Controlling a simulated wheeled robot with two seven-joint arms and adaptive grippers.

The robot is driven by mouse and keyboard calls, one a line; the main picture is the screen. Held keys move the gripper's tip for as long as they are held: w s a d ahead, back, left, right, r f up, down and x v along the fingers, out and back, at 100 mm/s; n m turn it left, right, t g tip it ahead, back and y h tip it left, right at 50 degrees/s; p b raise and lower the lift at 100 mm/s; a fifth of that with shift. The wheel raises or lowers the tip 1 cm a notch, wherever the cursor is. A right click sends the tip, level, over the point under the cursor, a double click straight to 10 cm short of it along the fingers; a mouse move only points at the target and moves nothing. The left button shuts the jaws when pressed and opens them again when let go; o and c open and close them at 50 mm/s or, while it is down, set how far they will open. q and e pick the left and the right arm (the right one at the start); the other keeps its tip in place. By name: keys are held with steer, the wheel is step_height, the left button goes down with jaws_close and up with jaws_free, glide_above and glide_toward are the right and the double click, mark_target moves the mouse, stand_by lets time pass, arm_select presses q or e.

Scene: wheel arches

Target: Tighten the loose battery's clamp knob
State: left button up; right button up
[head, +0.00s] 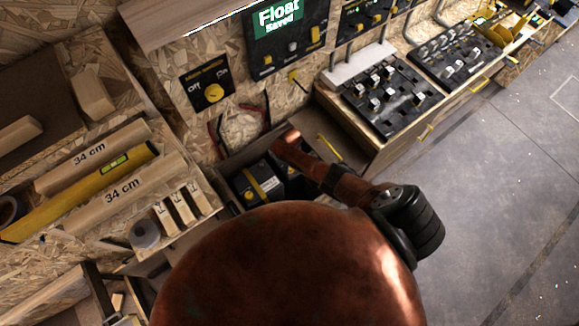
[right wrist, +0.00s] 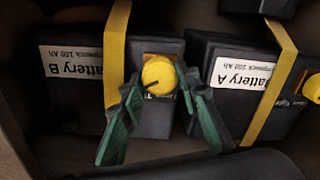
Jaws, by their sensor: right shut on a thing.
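In the right wrist view, Battery B (right wrist: 75,75) and Battery A (right wrist: 232,75) sit side by side in a dark box, each with a yellow strap and a round yellow knob. My right gripper (right wrist: 159,88) has its green fingers on both sides of Battery B's clamp knob (right wrist: 158,72) and is shut on it. A dark mark shows on the knob's face. Battery A's knob (right wrist: 313,88) is partly cut off at the right edge. In the head view, a strapped battery (head: 243,194) shows in the open compartment; my right arm hides much of the rest. My left gripper is not in view.
Red and black cables hang on the wall. Wooden blocks and a yellow level (head: 80,192) lie at left. Clear floor (head: 500,180) lies at right.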

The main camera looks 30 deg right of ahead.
steer(key=o, duration=1.2)
steer(key=shift+c, duration=0.2)
step_height(320, 180, up, 12)
steer(key=shift+d, duration=0.15)
